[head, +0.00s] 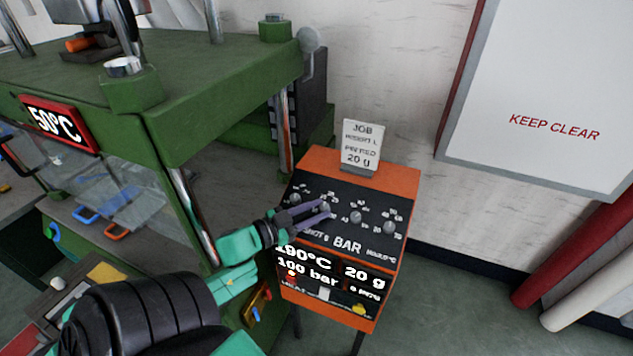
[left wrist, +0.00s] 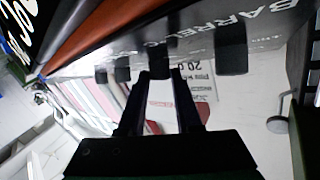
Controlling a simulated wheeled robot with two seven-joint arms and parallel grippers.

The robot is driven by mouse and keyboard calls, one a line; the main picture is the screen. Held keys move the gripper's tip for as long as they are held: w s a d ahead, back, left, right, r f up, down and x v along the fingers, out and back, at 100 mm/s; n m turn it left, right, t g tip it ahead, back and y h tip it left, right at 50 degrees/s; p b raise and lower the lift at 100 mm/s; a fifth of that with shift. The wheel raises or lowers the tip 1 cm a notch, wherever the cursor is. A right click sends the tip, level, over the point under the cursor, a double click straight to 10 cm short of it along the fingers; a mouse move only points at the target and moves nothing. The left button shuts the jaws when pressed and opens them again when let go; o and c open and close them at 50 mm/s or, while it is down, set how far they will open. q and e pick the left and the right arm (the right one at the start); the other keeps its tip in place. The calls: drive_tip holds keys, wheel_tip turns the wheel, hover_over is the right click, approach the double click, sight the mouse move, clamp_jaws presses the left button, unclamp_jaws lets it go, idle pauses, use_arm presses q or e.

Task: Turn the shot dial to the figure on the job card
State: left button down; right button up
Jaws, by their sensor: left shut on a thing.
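The job card (head: 360,146) stands on top of the orange control box (head: 398,172) and reads 20 g. My left gripper (head: 327,210) is at the second dial from the left, the shot dial (head: 324,205), on the sloping black panel. In the left wrist view its two fingers (left wrist: 158,78) stand either side of that dial (left wrist: 156,68), shut on it. The box's lower display (head: 364,275) reads 20 g. The dial's pointer is too small and covered to read. My right gripper is not in view.
Other dials (head: 357,217) sit close beside the held one. The green machine (head: 225,85) stands left of the box, with a 50°C display (head: 57,123). A KEEP CLEAR board (head: 550,100) is on the wall at the right.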

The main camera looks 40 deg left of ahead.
use_arm(q)
drive_tip(key=shift+a+m+g+h+p, duration=0.15)
drive_tip(key=shift+m+g+h+p, duration=0.15)
drive_tip(key=shift+m+h, duration=0.35)
drive_tip(key=c, duration=0.6)
unclamp_jaws()
drive_tip(key=shift+f, duration=0.1)
drive_tip(key=shift+c, duration=0.2)
drive_tip(key=shift+o, duration=0.2)
drive_tip(key=shift+w, duration=0.25)
